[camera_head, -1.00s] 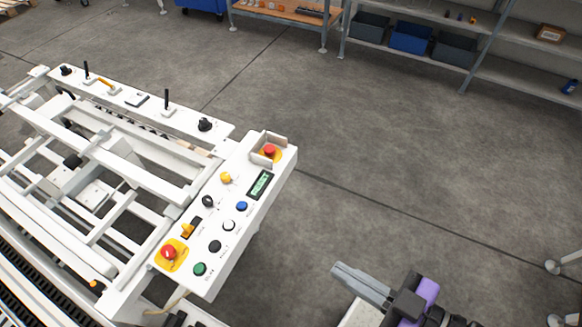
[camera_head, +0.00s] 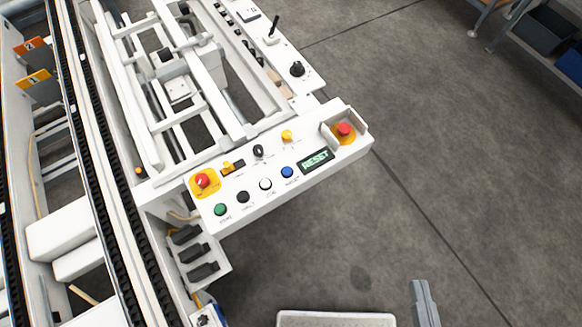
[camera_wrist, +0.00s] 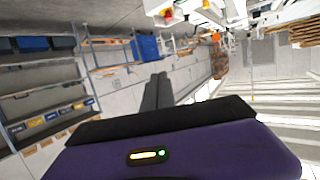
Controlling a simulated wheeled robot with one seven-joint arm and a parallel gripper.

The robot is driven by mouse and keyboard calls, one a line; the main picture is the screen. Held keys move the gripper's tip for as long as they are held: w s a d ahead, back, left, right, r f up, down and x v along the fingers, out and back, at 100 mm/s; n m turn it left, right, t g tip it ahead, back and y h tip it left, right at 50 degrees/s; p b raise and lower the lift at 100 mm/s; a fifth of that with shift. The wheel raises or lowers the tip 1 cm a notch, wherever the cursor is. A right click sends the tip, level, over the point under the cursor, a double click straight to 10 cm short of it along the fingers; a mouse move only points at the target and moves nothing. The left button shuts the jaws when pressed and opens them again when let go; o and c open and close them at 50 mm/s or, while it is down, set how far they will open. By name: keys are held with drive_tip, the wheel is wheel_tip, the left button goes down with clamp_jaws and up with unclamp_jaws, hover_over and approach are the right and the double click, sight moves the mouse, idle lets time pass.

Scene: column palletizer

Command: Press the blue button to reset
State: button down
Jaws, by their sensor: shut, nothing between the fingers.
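The blue button (camera_head: 287,172) sits on the white control panel (camera_head: 252,207), between a white button (camera_head: 265,184) and a small display (camera_head: 315,161) that reads RESET. My gripper (camera_head: 420,290) shows at the lower right of the head view, apart from the panel and to the right of it. In the wrist view my gripper's fingers (camera_wrist: 157,92) are together and hold nothing. The blue button cannot be made out in the wrist view.
Red emergency stops (camera_head: 344,129) sit at both ends of the panel, the right one between raised guards. Green (camera_head: 220,209) and black (camera_head: 243,197) buttons are left of the white one. A conveyor (camera_head: 110,190) runs at left. Floor right of the panel is clear.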

drive_tip(key=w+a+f+n+g+y+p, duration=0.1)
drive_tip(key=w+a+f+n+y+p, duration=0.2)
drive_tip(key=w+f, duration=0.4)
drive_tip(key=n+g+p, duration=0.3)
drive_tip(key=n+g, duration=0.2)
drive_tip(key=n, duration=0.4)
hover_over(288, 174)
wheel_tip(288, 174, down, 4)
drive_tip(key=shift+f, duration=0.15)
drive_tip(key=shift+f+b, duration=0.15)
drive_tip(key=shift+b, duration=0.2)
wheel_tip(288, 174, down, 6)
drive_tip(key=b, duration=0.6)
drive_tip(key=shift+f, duration=0.2)
drive_tip(key=shift+f+b, duration=0.65)
drive_tip(key=shift+f, duration=0.4)
